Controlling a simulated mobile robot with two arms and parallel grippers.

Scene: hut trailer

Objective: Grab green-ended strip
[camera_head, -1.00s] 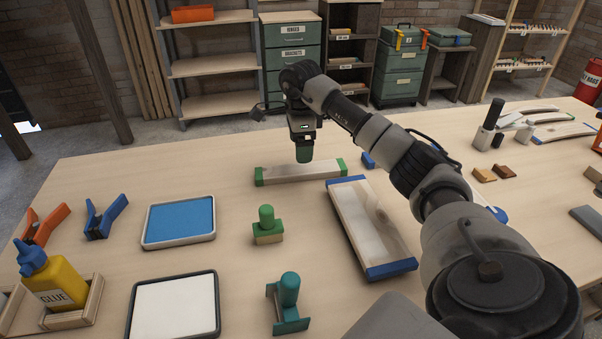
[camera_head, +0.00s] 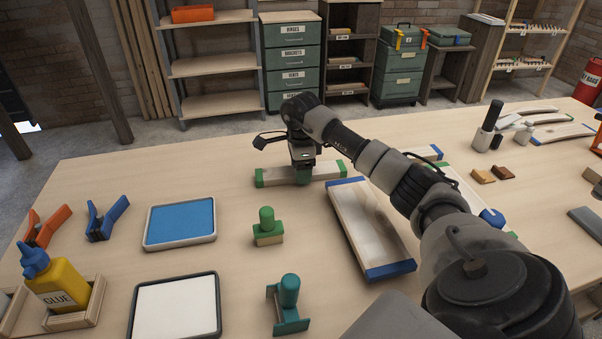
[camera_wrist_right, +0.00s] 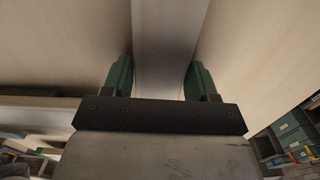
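The green-ended strip (camera_head: 325,171) is a pale wooden bar with green ends, lying near the back middle of the table. My right gripper (camera_head: 303,177) is down at the strip's middle and hides part of it. In the right wrist view the green fingers (camera_wrist_right: 160,80) stand apart, one on each side of the strip (camera_wrist_right: 165,45). They are close to its sides; I cannot tell whether they touch it. My left gripper is out of view.
A wide board with blue ends (camera_head: 366,222) lies right of the strip. A green-handled stamp (camera_head: 267,228) and a blue pad tray (camera_head: 180,222) are in front and left. My right arm hides part of the table's right side.

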